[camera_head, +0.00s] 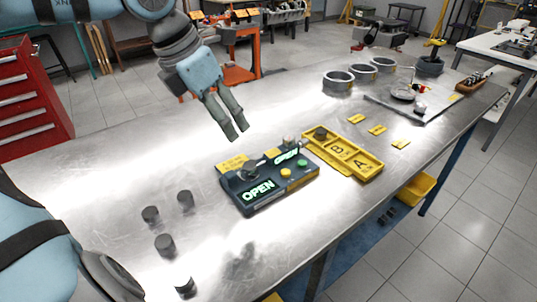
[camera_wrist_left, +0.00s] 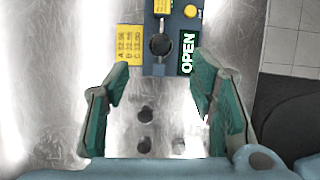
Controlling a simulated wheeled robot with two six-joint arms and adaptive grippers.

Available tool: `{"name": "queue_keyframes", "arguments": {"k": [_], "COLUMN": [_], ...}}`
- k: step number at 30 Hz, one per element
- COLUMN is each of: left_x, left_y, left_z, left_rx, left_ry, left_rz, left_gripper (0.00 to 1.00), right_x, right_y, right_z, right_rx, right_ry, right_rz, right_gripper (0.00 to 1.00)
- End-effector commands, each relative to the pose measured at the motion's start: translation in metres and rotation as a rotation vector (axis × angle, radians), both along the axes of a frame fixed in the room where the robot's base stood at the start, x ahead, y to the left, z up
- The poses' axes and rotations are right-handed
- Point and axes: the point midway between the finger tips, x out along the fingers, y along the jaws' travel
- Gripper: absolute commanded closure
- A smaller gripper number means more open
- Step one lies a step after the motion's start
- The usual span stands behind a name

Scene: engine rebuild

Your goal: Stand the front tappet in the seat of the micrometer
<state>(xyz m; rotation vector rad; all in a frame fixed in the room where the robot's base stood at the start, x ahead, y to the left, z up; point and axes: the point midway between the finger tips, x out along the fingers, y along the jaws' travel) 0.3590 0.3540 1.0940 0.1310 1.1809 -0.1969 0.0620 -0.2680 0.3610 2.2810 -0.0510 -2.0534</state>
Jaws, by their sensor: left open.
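Several dark cylindrical tappets stand upright on the metal table at the lower left of the head view, including one nearest the bottom edge (camera_head: 185,287), one at the left (camera_head: 150,214) and one nearest the micrometer (camera_head: 185,199). The micrometer (camera_head: 270,187) is a dark blue block with a green OPEN display and a black round part; I cannot tell whether its seat is empty. My left gripper (camera_head: 236,132) is open and empty above the table, behind the micrometer. The left wrist view shows its spread fingers (camera_wrist_left: 160,78), tappets (camera_wrist_left: 146,115) and the micrometer (camera_wrist_left: 173,68). My right gripper is not visible.
A yellow tray (camera_head: 365,171) with lettered compartments lies right of the micrometer; a dark cylinder (camera_head: 320,132) sits at its far end. Yellow tags (camera_head: 377,129), metal rings (camera_head: 338,80) and a grey mat (camera_head: 430,108) lie farther back. The table's left part is mostly clear.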

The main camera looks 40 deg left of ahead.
Motion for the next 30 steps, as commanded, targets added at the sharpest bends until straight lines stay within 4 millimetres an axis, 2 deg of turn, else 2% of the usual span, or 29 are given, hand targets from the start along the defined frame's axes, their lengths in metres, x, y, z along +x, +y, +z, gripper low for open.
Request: {"name": "queue_keyframes", "arguments": {"k": [9, 14, 19, 22, 28, 30], "left_x": [0.025, 0.033, 0.043, 0.049, 0.05, 0.05], "left_y": [-0.005, -0.007, -0.011, -0.013, -0.013, -0.013], "left_z": [-0.072, -0.09, -0.122, -0.133, -0.133, -0.133], "left_rx": [0.001, 0.0, 0.001, -0.001, -0.001, -0.001], "left_ry": [0.006, 0.003, 0.006, 0.002, 0.0, 0.0], "left_rz": [0.002, 0.001, -0.001, -0.002, -0.002, -0.002], "left_gripper": [0.49, 0.49, 0.49, 0.49, 0.49, 0.59], "right_x": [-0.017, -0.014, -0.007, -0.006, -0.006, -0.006], "right_y": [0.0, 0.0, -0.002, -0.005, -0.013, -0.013], "right_z": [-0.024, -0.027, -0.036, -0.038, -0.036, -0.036], "right_rx": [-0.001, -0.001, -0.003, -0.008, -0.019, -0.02], "right_ry": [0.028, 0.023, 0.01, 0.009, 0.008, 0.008], "right_rz": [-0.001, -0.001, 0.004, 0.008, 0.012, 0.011], "right_gripper": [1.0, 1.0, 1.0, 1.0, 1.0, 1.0]}}
